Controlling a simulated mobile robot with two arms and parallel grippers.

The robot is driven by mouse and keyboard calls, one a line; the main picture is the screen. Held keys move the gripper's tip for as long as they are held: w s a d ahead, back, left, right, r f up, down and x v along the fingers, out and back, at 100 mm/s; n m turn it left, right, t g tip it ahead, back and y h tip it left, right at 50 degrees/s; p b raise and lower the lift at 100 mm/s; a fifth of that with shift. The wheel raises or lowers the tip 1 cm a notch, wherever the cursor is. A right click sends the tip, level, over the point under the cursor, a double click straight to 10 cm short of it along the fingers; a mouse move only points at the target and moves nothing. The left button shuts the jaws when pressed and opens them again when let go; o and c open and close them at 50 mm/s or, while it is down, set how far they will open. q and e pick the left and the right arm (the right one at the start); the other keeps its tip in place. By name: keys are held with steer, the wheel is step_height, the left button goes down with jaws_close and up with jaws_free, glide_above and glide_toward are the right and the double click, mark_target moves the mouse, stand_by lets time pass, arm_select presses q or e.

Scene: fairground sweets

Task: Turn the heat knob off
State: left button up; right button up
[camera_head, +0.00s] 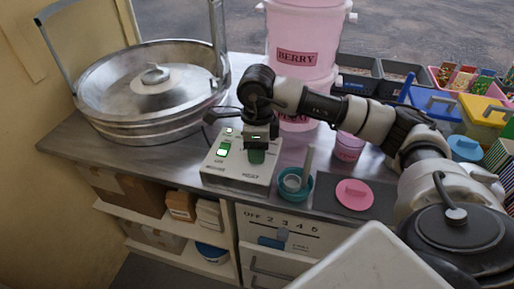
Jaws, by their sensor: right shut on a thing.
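A white control box (236,174) sits on the steel counter in front of the metal floss pan. A green lit switch (224,149) is on its left side. A dark green knob (256,157) is on its right side, above a label that seems to read HEAT. My right gripper (257,146) comes down from above and is shut on this knob. The gripper hides the top of the knob, and I cannot make out its pointer setting. My left gripper is not in view.
The large metal pan (100,118) stands left. A pink BERRY tub (297,40) stands behind my arm. A teal bowl (293,186) and a pink lid (354,195) are right of the box. A numbered panel (285,228) is on the cabinet front below.

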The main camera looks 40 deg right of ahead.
steer(key=o, duration=0.9)
steer(key=r, duration=1.1)
steer(key=shift+w+d, duration=0.15)
steer(key=shift+w, duration=0.05)
steer(key=shift+f, duration=0.1)
